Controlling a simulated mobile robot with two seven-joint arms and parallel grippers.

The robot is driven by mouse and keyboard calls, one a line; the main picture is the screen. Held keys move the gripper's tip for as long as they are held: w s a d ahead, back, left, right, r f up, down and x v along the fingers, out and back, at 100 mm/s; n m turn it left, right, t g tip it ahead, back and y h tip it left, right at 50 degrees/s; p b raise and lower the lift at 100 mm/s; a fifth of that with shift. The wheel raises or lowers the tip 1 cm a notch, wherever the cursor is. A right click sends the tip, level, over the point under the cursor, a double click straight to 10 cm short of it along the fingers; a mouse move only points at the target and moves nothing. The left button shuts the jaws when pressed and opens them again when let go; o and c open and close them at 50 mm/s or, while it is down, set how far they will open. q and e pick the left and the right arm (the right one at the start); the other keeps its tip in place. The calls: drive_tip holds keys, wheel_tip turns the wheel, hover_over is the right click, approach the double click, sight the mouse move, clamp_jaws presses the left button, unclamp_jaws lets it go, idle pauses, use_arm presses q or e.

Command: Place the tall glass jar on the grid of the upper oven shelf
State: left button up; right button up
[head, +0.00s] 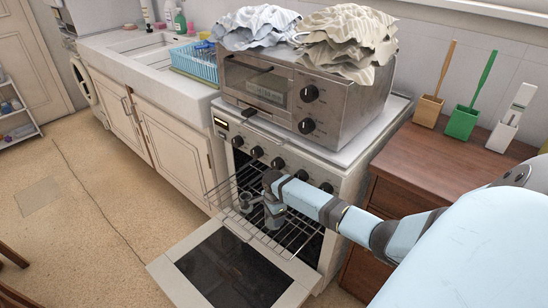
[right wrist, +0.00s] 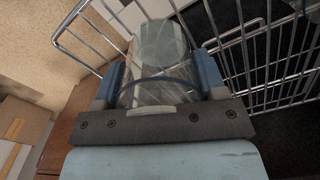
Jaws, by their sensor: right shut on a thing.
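The tall glass jar (right wrist: 158,58) is clear and shows between the two blue fingers of my right gripper (right wrist: 160,82) in the right wrist view. The fingers are shut on its sides. The wire grid of the oven shelf (right wrist: 262,45) lies close beside and behind the jar; I cannot tell if they touch. In the head view the grid (head: 297,234) sticks out of the open oven, and my right arm reaches down over it. The jar is hard to make out there, mostly hidden by my wrist. My left gripper is not in view.
The oven door (head: 235,267) hangs open below the grid. A toaster oven (head: 265,92) with folded cloths (head: 345,35) stands on the stove. A wooden dresser (head: 430,165) with brush holders (head: 463,122) is to the right.

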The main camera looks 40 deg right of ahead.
drive_tip(key=shift+f+b, duration=0.55)
drive_tip(key=shift+f, duration=0.4)
drive_tip(key=shift+f+b, duration=0.15)
drive_tip(key=shift+b, duration=0.15)
drive_tip(key=shift+r, duration=0.2)
drive_tip(key=shift+f, duration=0.15)
drive_tip(key=o, duration=1)
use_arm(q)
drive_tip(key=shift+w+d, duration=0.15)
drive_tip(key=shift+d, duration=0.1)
